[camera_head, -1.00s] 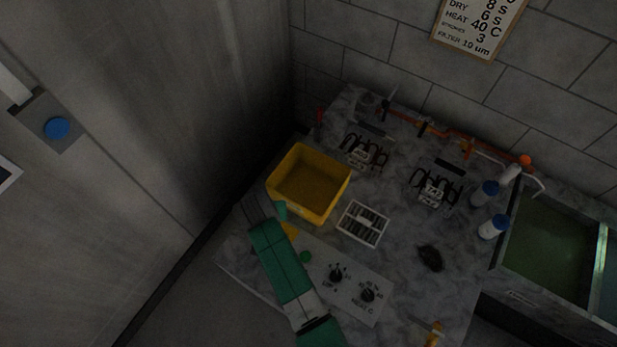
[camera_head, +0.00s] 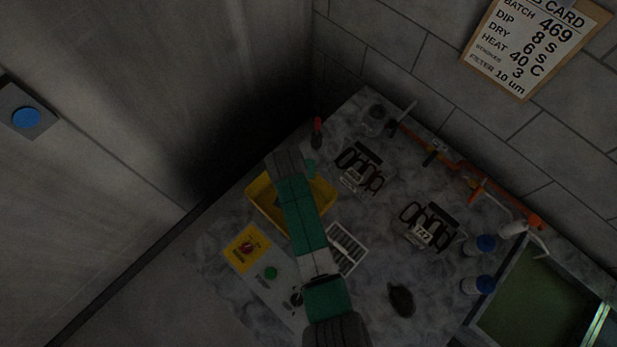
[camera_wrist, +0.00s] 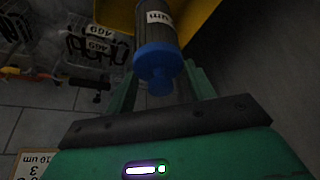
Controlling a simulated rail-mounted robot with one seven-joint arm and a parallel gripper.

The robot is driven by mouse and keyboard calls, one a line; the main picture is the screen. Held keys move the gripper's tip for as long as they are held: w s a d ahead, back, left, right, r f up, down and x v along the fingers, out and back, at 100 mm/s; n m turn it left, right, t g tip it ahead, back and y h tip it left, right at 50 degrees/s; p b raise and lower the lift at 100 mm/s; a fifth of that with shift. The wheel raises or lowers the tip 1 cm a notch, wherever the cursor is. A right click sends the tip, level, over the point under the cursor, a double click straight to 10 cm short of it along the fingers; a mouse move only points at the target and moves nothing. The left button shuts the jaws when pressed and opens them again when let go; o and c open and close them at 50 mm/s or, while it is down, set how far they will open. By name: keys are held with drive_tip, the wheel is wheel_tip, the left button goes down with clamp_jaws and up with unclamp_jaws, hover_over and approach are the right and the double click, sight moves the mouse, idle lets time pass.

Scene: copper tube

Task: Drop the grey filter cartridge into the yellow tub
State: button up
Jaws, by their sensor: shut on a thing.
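The grey filter cartridge (camera_wrist: 160,34) has a blue end cap and a white label reading "um". In the wrist view it lies between the fingers of my gripper (camera_wrist: 157,80), which is shut on it. The yellow tub (camera_head: 325,199) stands on the bench in the head view, partly covered by my green arm. Its yellow wall also shows in the wrist view (camera_wrist: 203,22), behind and beside the cartridge. The cartridge and fingertips cannot be made out in the head view, and I cannot tell their height over the tub.
A white slotted rack (camera_head: 345,249) stands beside the tub.

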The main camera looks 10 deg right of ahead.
drive_tip(key=shift+w, duration=0.1)
drive_tip(key=shift+s+a+f, duration=0.25)
drive_tip(key=shift+s+a, duration=0.05)
drive_tip(key=shift+s, duration=0.05)
wheel_tip(320, 180, down, 6)
drive_tip(key=b, duration=0.6)
drive_tip(key=shift+r, duration=0.2)
drive_tip(key=o, duration=1.5)
drive_tip(key=p+v, duration=0.1)
drive_tip(key=v, duration=0.6)
drive_tip(key=shift+r, duration=0.4)
drive_tip(key=shift+s, duration=0.1)
